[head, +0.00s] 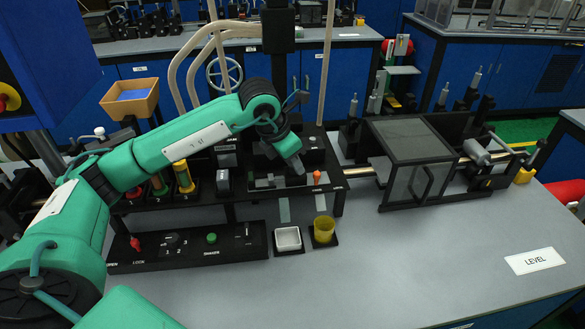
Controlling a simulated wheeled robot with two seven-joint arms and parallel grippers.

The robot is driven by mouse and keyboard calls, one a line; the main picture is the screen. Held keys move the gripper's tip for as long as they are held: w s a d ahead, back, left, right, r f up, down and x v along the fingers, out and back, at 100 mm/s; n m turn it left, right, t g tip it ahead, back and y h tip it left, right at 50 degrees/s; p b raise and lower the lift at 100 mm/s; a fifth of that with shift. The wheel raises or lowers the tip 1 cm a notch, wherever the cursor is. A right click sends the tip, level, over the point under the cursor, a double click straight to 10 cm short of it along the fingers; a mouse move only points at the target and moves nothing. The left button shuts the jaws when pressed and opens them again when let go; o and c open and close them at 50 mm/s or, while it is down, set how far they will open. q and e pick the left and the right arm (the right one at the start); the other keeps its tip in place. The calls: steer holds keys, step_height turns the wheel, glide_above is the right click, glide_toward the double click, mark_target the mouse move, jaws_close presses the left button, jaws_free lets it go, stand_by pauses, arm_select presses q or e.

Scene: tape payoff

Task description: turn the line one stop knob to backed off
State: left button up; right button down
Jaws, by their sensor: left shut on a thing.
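My left arm reaches in from the left across the bench. Its gripper (297,166) points down at the black rack (340,190) in the middle. The gripper is shut on a small part there, which its fingers hide; it looks to be a stop knob, but I cannot read any line label or its setting. A small orange knob (317,177) stands upright just right of the gripper, apart from it. Grey metal pieces (265,182) lie in the rack to the left of the gripper. My right gripper is not in view.
A control strip (190,248) with a red lever, dial and green button lies in front. A white tray (288,240) and a yellow cup (324,230) stand beside it. A clear-doored box (412,160) stands right. The bench front right is free around a LEVEL card (533,261).

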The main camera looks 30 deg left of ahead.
arm_select(q)
steer(key=shift+d+n+y+b, duration=0.1)
steer(key=shift+n+y+b, duration=0.4)
steer(key=shift+n+b, duration=0.7)
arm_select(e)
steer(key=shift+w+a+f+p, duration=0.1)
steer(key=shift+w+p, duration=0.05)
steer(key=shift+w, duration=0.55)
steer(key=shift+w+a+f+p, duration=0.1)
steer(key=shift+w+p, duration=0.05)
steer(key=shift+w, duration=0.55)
arm_select(q)
steer(key=shift+n, duration=0.4)
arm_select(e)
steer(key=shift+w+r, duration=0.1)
arm_select(q)
steer(key=o, duration=1)
steer(key=shift+c, duration=0.2)
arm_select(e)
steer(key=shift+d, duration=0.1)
